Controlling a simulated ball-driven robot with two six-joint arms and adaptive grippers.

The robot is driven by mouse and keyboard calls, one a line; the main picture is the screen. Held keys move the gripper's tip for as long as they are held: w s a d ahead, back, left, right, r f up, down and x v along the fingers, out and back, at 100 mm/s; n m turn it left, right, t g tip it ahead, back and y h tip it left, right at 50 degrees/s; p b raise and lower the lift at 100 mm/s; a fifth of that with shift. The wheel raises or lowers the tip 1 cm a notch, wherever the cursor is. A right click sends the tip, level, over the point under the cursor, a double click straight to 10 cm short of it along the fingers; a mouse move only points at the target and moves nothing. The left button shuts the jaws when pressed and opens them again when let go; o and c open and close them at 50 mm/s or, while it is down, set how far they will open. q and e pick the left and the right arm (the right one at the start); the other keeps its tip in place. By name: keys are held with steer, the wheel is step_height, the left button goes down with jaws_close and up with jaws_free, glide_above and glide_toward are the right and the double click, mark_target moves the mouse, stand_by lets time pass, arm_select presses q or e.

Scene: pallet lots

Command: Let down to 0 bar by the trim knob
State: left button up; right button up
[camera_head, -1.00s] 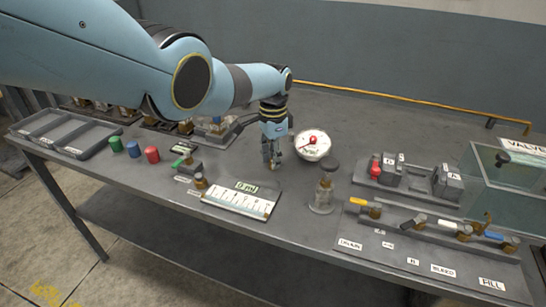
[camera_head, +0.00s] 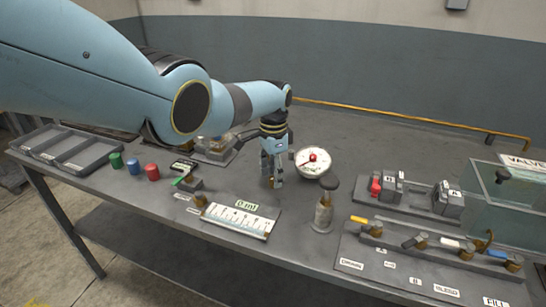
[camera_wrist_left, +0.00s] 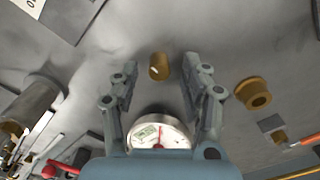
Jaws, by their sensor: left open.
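My left gripper (camera_head: 272,183) is open and points down above the table, just left of the round gauge (camera_head: 313,162). The gauge has a white face, a red hub and a red needle toward the lower left; its scale is too small to read. In the left wrist view, the gauge (camera_wrist_left: 158,133) shows between the finger bases. A small brass knob (camera_wrist_left: 159,66) stands between the spread fingertips of the gripper (camera_wrist_left: 160,68), with no visible contact. I cannot read a label marking it as the trim knob. My right gripper is out of view.
A labelled white panel (camera_head: 240,219) lies in front of the gripper. A valve board (camera_head: 425,268) and glass tank (camera_head: 507,200) fill the right. Another brass fitting (camera_wrist_left: 253,92) is beside the gripper.

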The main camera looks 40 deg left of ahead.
arm_select(q)
step_height(320, 180, up, 11)
steer(key=shift+r, duration=0.2)
stand_by(0.6)
